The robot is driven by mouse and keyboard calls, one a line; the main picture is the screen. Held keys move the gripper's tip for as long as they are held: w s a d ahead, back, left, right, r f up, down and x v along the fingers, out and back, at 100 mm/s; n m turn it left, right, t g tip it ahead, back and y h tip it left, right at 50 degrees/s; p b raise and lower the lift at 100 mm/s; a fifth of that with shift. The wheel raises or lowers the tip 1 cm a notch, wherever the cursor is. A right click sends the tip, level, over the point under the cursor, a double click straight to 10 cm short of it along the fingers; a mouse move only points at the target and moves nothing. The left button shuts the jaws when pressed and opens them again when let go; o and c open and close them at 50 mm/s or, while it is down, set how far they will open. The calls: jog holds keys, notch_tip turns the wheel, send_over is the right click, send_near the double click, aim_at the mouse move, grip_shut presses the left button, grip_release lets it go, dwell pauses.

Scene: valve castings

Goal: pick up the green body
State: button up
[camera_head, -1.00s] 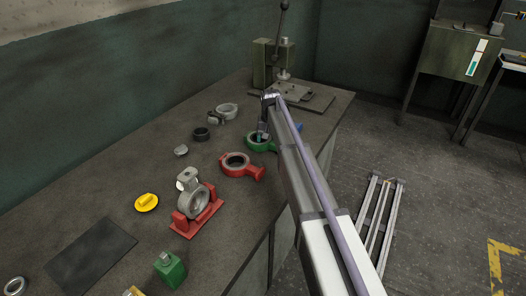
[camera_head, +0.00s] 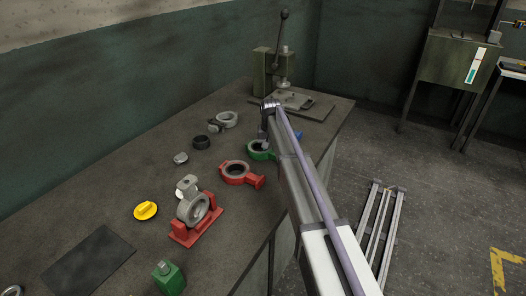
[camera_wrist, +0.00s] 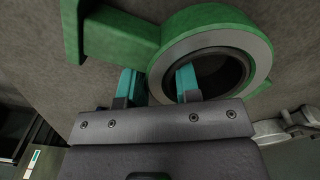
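The green body (camera_head: 260,154) is a ring with a thick neck, lying on the bench and partly hidden by my arm in the head view. In the wrist view its ring (camera_wrist: 262,50) and neck (camera_wrist: 122,40) are close in front of my gripper (camera_wrist: 158,80). The two teal fingers are apart. The right finger reaches over or into the ring's bore, and the left finger is outside the ring, near the neck. The ring's wall lies between them, with small gaps showing. Finger depth and any contact are unclear.
A red ring body (camera_head: 241,174) lies close by on the near side. A grey casting stands on a red stand (camera_head: 194,231). A blue part (camera_head: 299,135) shows just beyond my arm. A lever press (camera_head: 275,70) stands behind, and grey rings (camera_head: 227,119) lie to the left.

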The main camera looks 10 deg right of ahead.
grip_shut()
dwell(0.7)
jog(key=shift+w+r+p, duration=0.1)
jog(key=shift+r+p, duration=0.2)
jog(key=shift+p, duration=0.05)
notch_tip(320, 180, up, 9)
jog(key=p, duration=0.9)
jog(key=shift+r, duration=0.2)
